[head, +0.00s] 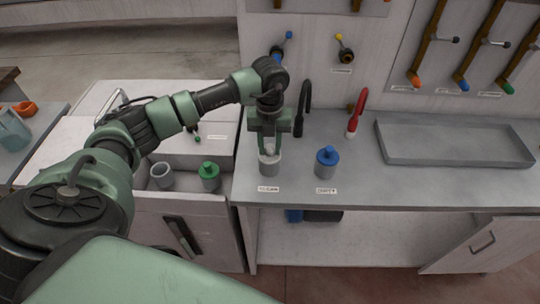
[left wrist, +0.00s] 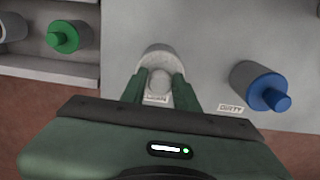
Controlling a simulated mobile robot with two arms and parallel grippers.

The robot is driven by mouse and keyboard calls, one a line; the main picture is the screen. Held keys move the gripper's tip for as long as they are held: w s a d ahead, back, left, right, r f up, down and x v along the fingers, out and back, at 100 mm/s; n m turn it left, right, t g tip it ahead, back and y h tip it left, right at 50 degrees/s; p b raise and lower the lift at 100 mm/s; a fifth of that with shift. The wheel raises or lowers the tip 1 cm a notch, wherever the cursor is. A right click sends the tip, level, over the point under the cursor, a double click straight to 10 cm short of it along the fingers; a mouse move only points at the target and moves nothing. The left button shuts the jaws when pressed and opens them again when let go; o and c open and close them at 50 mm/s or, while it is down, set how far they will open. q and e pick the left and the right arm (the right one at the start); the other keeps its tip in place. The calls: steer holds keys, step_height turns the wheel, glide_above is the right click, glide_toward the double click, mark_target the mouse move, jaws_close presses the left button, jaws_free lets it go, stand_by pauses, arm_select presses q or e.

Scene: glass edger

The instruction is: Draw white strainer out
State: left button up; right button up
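The white strainer (left wrist: 159,81) shows as a pale round-topped knob in a light grey cylindrical holder (head: 270,170). The holder stands upright at the counter's left front, behind a small label. My left gripper (head: 269,147) points down over it, one finger on each side of the knob. In the left wrist view the two fingers (left wrist: 160,88) flank the knob closely. I cannot tell whether they press on it. The strainer's lower part is hidden in the holder. My right gripper is not in view.
A blue-topped grey canister (head: 327,163) stands to the right, behind a "DIRTY" label (left wrist: 231,108). A shallow tray (head: 454,143) lies right.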

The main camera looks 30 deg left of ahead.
arm_select(q)
jaws_close()
steer(key=shift+r+p, duration=0.45)
steer(key=shift+r, duration=0.25)
steer(key=shift+r+p, duration=2.35)
steer(key=shift+r, duration=1.3)
steer(key=shift+r+p, duration=1.2)
steer(key=shift+r, duration=0.75)
